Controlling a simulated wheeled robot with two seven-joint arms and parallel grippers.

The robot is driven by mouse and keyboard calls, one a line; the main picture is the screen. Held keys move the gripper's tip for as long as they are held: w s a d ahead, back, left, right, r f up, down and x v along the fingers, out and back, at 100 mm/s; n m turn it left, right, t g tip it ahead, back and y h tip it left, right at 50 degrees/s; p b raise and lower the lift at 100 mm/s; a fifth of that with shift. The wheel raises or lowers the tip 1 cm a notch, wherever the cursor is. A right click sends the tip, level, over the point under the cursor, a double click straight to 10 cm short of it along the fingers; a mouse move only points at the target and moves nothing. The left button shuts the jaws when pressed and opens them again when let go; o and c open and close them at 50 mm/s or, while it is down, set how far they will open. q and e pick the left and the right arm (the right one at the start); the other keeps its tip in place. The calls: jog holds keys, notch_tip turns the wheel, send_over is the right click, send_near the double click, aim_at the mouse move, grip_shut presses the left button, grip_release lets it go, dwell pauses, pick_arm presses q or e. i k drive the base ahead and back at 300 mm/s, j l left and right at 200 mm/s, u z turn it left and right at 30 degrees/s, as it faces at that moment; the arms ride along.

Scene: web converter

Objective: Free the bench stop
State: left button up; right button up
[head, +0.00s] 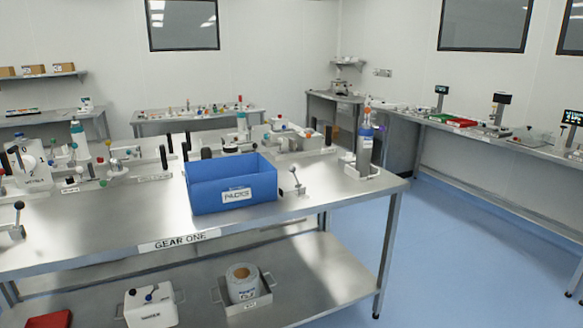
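No part labelled as a bench stop can be made out from here. On the steel bench (120,213) marked "GEAR ONE", a small lever with a pale ball knob (297,180) stands just right of a blue bin (205,195). Another lever with a dark ball knob (18,218) stands at the bench's left front, partly cut off by the frame. Which of these, if either, is the stop I cannot tell. The bin hides part of the bench behind it. Neither of my grippers is in view.
A blue-and-white bottle (365,145) stands in a holder at the bench's right end. White devices with black handles line the back. The lower shelf (320,270) holds a white box (150,308) and a roll in a tray (243,283). Blue floor (450,240) is clear at right.

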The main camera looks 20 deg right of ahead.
aim_at(292, 169)
jog(key=i+j+z, duration=0.2)
jog(key=i, duration=0.2)
jog(key=i+j+z, duration=0.2)
jog(key=i, duration=0.2)
